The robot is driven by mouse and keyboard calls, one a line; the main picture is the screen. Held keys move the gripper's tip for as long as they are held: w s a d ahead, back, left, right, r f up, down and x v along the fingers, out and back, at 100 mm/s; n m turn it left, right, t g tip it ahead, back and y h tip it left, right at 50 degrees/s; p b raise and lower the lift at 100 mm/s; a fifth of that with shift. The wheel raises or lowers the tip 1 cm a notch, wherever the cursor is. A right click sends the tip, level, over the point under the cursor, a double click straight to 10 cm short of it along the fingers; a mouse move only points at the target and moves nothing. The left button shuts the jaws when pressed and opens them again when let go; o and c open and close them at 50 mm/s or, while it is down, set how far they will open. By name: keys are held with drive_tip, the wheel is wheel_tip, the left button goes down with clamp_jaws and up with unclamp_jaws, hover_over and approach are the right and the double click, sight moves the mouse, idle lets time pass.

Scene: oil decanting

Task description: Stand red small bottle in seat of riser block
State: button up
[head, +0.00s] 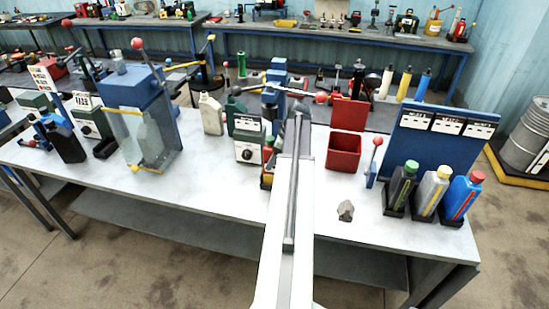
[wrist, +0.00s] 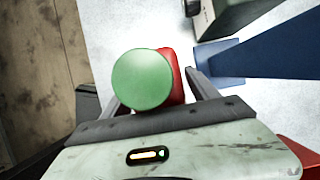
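The red small bottle (wrist: 174,75) has a round green cap (wrist: 142,78). In the wrist view it lies between the two fingers of my gripper (wrist: 153,88), with a narrow gap showing beside the right finger; the cap hides part of the left side. My fingers are hidden there. A blue block-like stand (head: 272,105) rises behind it, partly hidden by my arm; I cannot tell whether it is the riser block, and no seat is visible.
A green meter box (head: 249,150) stands close left of the bottle. A red bin (head: 344,154) and a red-knobbed lever (head: 374,158) are to the right. Three capped bottles stand before a blue panel (head: 440,130).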

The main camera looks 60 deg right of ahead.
drive_tip(key=shift+s+r+p, duration=0.15)
drive_tip(key=shift+r+p, duration=0.25)
drive_tip(key=shift+r, duration=0.05)
drive_tip(key=s+d, duration=0.4)
drive_tip(key=s, duration=0.7)
drive_tip(key=shift+s, duration=0.35)
drive_tip(key=shift+r, duration=0.1)
